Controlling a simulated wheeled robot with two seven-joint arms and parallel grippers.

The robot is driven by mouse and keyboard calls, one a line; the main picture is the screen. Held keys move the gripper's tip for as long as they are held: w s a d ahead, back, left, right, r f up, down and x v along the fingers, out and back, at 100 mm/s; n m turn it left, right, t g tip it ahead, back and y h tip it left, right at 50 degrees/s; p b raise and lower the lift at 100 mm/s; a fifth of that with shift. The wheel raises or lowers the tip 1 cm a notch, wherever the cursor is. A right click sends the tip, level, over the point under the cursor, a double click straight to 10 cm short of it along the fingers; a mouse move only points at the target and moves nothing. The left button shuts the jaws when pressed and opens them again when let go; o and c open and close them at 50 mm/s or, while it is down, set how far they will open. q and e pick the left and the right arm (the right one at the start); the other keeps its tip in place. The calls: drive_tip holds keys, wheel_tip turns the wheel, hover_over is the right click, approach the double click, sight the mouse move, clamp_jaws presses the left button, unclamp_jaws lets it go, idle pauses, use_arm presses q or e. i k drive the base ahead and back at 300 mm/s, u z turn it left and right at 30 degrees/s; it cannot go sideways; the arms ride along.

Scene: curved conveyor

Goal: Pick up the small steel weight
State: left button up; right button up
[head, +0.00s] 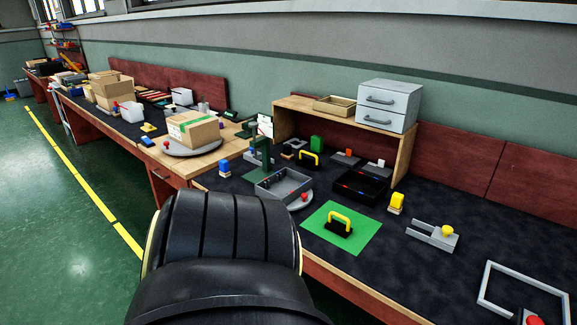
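I cannot pick out the small steel weight for sure. A small grey upright shape (203,107) stands on the far bench behind the cardboard box, but it is too small to tell what it is. Neither of my grippers shows in the head view. A large black rounded part, probably my own, fills the bottom middle and hides part of the floor and the near bench edge.
The near bench (400,275) holds a green mat (352,242) with a yellow-handled black block (339,223), a grey tray (283,186), a black tray (360,184) and a grey slotted fixture (432,236). A cardboard box (193,129) sits on a round plate (190,149).

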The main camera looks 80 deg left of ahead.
sight(344, 230)
drive_tip(key=u, duration=2.15)
